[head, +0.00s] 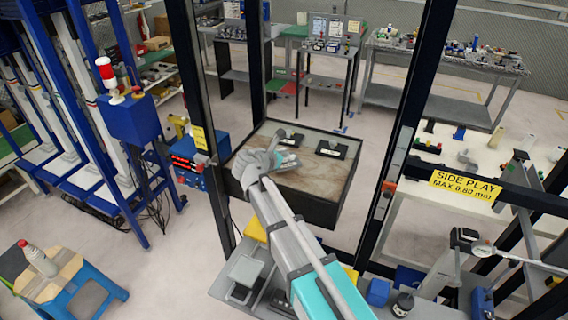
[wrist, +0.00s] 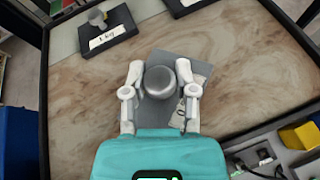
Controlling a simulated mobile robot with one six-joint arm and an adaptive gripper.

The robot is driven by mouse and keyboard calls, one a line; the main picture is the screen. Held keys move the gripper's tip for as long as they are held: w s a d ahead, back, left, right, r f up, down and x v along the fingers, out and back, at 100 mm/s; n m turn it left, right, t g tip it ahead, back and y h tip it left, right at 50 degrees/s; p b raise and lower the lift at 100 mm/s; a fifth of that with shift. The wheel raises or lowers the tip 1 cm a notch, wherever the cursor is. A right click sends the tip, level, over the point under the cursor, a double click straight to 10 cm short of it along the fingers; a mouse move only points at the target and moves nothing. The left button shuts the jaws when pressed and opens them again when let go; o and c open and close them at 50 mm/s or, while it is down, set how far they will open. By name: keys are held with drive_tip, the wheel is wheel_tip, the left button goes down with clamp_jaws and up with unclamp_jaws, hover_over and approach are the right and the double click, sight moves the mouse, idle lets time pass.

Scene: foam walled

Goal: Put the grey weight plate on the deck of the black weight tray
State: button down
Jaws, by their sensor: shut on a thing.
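My gripper (wrist: 160,88) is over the wooden-topped surface, with its two pale fingers on either side of a round grey knob. The knob stands over a flat grey square, which I take to be the grey weight plate (wrist: 160,62); a pale label lies at its right side. My gripper is shut on it. Whether the plate touches the wood is unclear. A black tray (wrist: 105,32) with a "1 kg" label and a grey piece on it lies up and left in the wrist view. In the head view, one black tray (head: 331,149) lies right of my gripper (head: 262,162).
The wooden top (head: 318,180) has a dark raised edge. Dark upright posts (head: 404,130) stand on both sides of it. A yellow bin (wrist: 300,136) lies outside its near edge. Bare wood shows around the plate.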

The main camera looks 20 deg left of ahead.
sight(285, 163)
drive_tip(key=shift+w+a+f+b, duration=0.25)
drive_tip(key=shift+w+f+b, duration=0.1)
drive_tip(key=shift+f+b, duration=1.65)
drive_tip(key=shift+c, duration=2)
unclamp_jaws()
drive_tip(key=shift+f, duration=0.1)
